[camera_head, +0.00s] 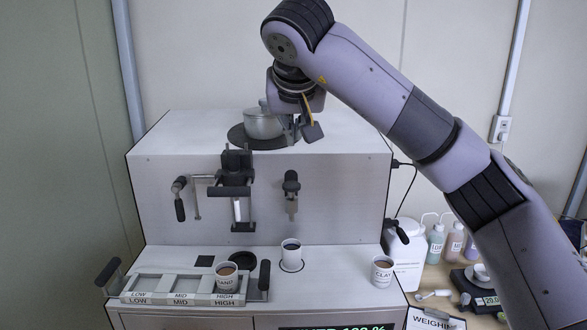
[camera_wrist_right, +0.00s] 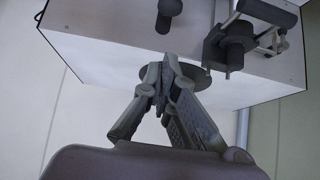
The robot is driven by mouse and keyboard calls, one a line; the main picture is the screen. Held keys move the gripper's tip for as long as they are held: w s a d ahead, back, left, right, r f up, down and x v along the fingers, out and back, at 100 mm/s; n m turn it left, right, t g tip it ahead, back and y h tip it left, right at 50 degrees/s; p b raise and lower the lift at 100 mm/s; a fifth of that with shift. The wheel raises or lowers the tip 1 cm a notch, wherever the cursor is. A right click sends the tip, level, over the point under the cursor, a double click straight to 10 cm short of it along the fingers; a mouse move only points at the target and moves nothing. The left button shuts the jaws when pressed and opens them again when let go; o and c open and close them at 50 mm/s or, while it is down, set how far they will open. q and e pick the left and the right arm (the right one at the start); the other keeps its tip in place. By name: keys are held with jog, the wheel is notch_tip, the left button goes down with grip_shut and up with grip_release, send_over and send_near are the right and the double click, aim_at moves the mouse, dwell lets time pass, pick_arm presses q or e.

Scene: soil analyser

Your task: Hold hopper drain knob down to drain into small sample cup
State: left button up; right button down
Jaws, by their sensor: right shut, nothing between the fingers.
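The soil analyser (camera_head: 330,215) is a white box with a stepped front. A dark drain knob (camera_head: 291,177) with a grey spout below it sits on its front face; a dark knob (camera_wrist_right: 171,8) also shows at the top of the right wrist view. A white cup (camera_head: 291,259) stands upright on the ledge below the spout. A silver hopper (camera_head: 263,124) sits on a black disc (camera_head: 240,139) on top. My right gripper (camera_head: 304,132) is shut and empty, beside the hopper and above the knob; its fingers (camera_wrist_right: 160,88) meet in the wrist view. My left gripper is out of view.
A rack labelled LOW, MID and HIGH (camera_head: 150,285) holds a SAND cup (camera_head: 226,281) in HIGH. A CLAY cup (camera_head: 382,274) stands at the ledge's right. A dark clamp-like fitting (camera_head: 236,175) and lever (camera_head: 180,205) protrude left of the knob. Bottles (camera_head: 437,245) and a scale stand right.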

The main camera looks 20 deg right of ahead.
jog(key=p, duration=0.2)
send_over(293, 185)
jog(key=s, duration=0.2)
notch_tip(293, 185, down, 5)
jog(key=f, duration=0.1)
jog(key=w+f+p, duration=0.1)
jog(key=f, duration=0.1)
jog(key=w+f+p, duration=0.1)
jog(key=shift+f, duration=0.2)
jog(key=shift+s+f, duration=0.15)
jog(key=shift+f, duration=0.35)
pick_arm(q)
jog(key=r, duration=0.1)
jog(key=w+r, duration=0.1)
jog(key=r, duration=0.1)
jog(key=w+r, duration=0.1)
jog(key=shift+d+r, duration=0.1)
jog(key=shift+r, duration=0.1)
pick_arm(e)
jog(key=shift+f, duration=0.1)
